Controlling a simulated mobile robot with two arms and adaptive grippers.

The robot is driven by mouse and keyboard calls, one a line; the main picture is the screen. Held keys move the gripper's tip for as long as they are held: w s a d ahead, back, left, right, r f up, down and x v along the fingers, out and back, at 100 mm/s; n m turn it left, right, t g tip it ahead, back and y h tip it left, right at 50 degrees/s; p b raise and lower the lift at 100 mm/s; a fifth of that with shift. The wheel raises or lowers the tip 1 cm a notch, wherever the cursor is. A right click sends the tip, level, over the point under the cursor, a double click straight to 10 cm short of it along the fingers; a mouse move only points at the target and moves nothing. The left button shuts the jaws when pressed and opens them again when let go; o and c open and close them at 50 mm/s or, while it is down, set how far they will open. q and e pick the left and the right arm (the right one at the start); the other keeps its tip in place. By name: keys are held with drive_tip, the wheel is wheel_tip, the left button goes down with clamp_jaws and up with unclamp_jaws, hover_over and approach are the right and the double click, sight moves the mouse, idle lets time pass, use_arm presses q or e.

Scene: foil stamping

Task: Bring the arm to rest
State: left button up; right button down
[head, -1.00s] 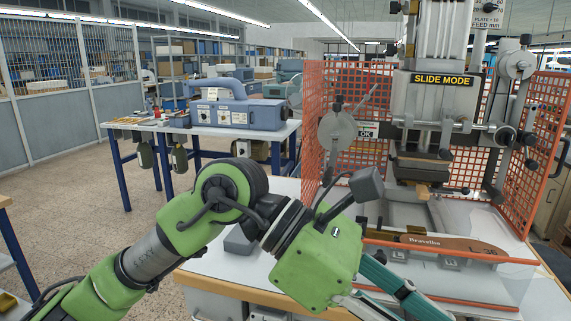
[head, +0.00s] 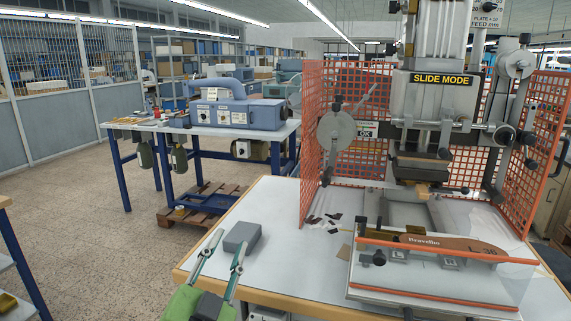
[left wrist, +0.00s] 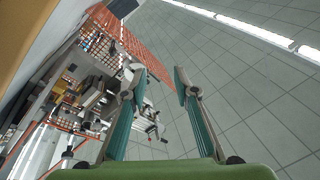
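My left gripper (head: 228,252) is at the bottom of the head view, in front of the near table's left front edge. Its two fingers are spread apart with nothing between them. In the left wrist view the open fingers (left wrist: 160,80) point up toward the ceiling, with the stamping machine tilted at the left. My right gripper is in neither view.
The stamping machine (head: 435,100) stands on the white table (head: 300,260) inside an orange mesh guard (head: 340,130). A brown labelled piece (head: 440,242) lies on its fixture. A grey block (head: 242,237) is near the gripper. Floor at left is clear.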

use_arm(q)
drive_tip(key=s+a+f+n+g+y, duration=0.1)
drive_tip(key=s+a+f+n+g, duration=0.15)
drive_tip(key=f, duration=0.55)
drive_tip(key=s+a+f+n+g+y, duration=0.1)
drive_tip(key=s+a+f+g, duration=0.2)
drive_tip(key=f, duration=0.5)
drive_tip(key=s+a+f+n+g+y, duration=0.2)
drive_tip(key=s+f+g, duration=0.15)
drive_tip(key=f, duration=0.45)
drive_tip(key=s+a+f+n+g, duration=0.1)
drive_tip(key=s+f+g, duration=0.3)
drive_tip(key=s+f, duration=0.45)
drive_tip(key=s+a+f+n+g, duration=0.1)
drive_tip(key=s+f+g, duration=0.35)
drive_tip(key=s, duration=0.75)
wheel_tip(320, 180, down, 25)
drive_tip(key=s, duration=0.2)
drive_tip(key=s+a+f+g, duration=0.1)
drive_tip(key=s+a+f, duration=0.2)
drive_tip(key=s+f, duration=1.4)
drive_tip(key=shift+m+g, duration=0.35)
drive_tip(key=shift+m, duration=0.1)
drive_tip(key=shift+w+d, duration=0.1)
drive_tip(key=shift+w, duration=0.05)
